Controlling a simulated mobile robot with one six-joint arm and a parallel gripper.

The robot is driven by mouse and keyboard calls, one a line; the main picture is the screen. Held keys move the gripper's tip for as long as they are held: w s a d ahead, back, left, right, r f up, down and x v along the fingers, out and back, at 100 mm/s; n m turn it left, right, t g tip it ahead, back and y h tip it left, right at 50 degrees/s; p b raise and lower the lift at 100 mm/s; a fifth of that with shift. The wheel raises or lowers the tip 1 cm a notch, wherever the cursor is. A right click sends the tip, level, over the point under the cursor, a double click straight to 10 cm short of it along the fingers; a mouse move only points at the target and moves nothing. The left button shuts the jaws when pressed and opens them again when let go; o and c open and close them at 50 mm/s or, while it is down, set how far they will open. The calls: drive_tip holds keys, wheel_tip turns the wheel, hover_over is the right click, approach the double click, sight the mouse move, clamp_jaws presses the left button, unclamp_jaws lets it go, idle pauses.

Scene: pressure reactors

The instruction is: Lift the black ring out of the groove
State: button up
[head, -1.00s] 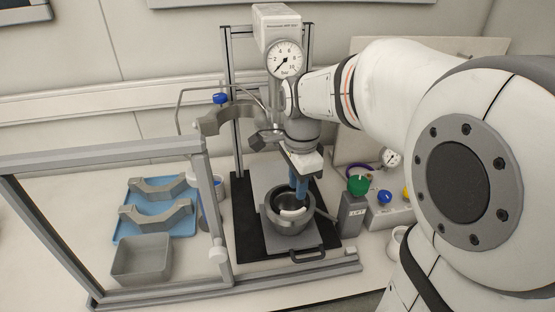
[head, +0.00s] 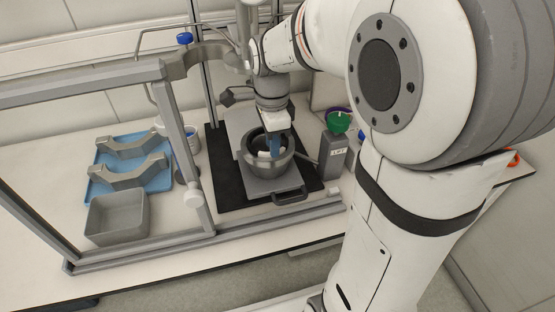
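A grey metal vessel (head: 268,168) with a round open top stands upright on a grey plate (head: 238,128) over a black mat (head: 213,146). My gripper (head: 275,151) points down into the vessel's mouth, with its blue fingers partly below the rim. A small white part shows inside the mouth beside the fingers. I cannot make out the black ring or the groove; the dark interior and the gripper hide them. The fingertips are too small and hidden to show whether they are open, shut or holding something.
A grey frame (head: 188,150) stands left of the vessel. Beyond it are a blue tray (head: 103,158) with two grey clamp halves (head: 128,177) and an empty grey bin (head: 117,218).

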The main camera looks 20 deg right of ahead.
drive_tip(key=shift+f, duration=0.75)
clamp_jaws()
wheel_tip(320, 180, up, 7)
drive_tip(key=p, duration=0.5)
drive_tip(key=shift+r, duration=0.15)
